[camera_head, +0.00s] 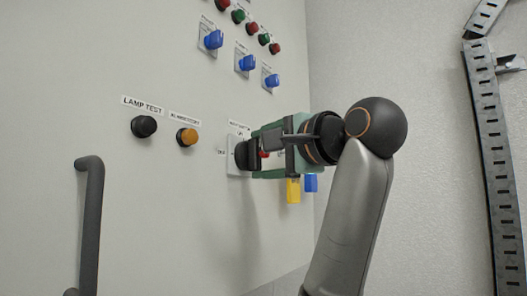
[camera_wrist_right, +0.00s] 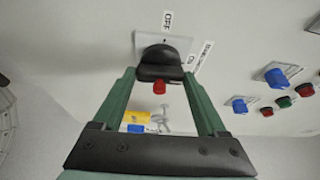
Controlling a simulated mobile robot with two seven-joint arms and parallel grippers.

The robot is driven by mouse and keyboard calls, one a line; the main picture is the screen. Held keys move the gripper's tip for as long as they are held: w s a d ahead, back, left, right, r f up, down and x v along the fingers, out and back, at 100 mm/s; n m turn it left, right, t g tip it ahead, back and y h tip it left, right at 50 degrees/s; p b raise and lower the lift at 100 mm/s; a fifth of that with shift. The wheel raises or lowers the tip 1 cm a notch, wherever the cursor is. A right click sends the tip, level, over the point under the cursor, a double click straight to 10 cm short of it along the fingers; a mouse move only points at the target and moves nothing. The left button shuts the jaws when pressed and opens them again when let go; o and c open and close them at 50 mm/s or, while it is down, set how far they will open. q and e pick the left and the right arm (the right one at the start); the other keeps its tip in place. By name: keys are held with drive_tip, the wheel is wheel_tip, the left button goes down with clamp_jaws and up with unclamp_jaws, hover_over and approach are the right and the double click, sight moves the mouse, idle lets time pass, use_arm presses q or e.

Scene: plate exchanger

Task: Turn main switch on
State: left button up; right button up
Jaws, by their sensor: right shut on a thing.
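The main switch (camera_head: 240,155) is a black rotary knob on a pale square plate on the cabinet front. In the right wrist view the knob (camera_wrist_right: 162,58) sits between labels reading OFF and ON, with a small red part (camera_wrist_right: 160,87) on its near side. My right gripper (camera_head: 256,153) reaches it from the right. In the wrist view its green fingers (camera_wrist_right: 161,74) stand on both sides of the knob's black handle and are shut on it. The fingers partly hide the switch in the head view. My left gripper is not in view.
A black button (camera_head: 144,126) under a LAMP TEST label and an orange button (camera_head: 187,137) are left of the switch. Blue switches (camera_head: 247,63) and red and green buttons are above. A dark door handle (camera_head: 91,225) projects at lower left. A yellow item (camera_head: 293,190) shows below my gripper.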

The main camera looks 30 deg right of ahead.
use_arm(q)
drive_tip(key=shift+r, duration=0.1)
use_arm(e)
drive_tip(key=shift+m, duration=0.3)
drive_tip(key=o, duration=1.3)
drive_tip(key=s+b, duration=0.3)
drive_tip(key=shift+s+f, duration=0.25)
drive_tip(key=shift+s, duration=0.15)
use_arm(q)
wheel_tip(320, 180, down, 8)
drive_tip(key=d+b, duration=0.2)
drive_tip(key=b, duration=0.7)
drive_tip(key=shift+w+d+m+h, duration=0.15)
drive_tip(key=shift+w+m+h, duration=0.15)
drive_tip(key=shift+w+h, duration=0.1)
use_arm(e)
drive_tip(key=s, duration=0.8)
drive_tip(key=shift+s+r, duration=0.3)
drive_tip(key=shift+s, duration=0.05)
